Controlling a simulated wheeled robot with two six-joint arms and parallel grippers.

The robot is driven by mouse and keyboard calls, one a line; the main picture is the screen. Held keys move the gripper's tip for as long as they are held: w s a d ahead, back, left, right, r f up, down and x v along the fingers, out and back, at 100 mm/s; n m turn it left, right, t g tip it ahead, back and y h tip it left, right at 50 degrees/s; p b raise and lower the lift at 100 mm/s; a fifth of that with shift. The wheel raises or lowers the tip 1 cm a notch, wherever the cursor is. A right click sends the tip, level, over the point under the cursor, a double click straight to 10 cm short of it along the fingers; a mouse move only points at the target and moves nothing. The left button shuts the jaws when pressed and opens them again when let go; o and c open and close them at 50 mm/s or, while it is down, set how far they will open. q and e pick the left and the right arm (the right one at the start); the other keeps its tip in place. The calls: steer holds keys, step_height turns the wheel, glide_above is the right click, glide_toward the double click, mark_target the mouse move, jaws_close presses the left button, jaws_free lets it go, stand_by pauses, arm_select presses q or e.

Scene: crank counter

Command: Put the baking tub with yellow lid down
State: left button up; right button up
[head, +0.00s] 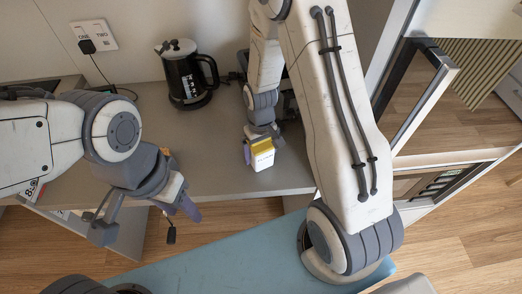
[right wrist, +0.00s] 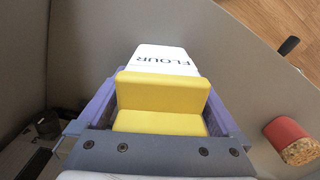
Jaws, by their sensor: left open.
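The baking tub (head: 262,158) is a small white box with a yellow lid, over the counter's front part in the head view. In the right wrist view the tub (right wrist: 160,60) reads FLOUR and its yellow lid (right wrist: 160,95) faces the camera. My right gripper (head: 260,146) is shut on the tub, with a purple finger along each side in the right wrist view (right wrist: 160,112). I cannot tell whether the tub's base touches the counter. My left gripper (head: 148,220) is open and empty in front of the counter edge.
A black kettle (head: 186,75) stands at the back of the grey counter (head: 215,160). A wall socket (head: 93,35) has a plug and cord. A red item with a grainy end (right wrist: 288,138) lies right of the tub in the wrist view. The counter between kettle and tub is clear.

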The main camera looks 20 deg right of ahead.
step_height(320, 180, up, 12)
steer(key=shift+r+b, duration=0.2)
steer(key=shift+b, duration=0.1)
stand_by(0.6)
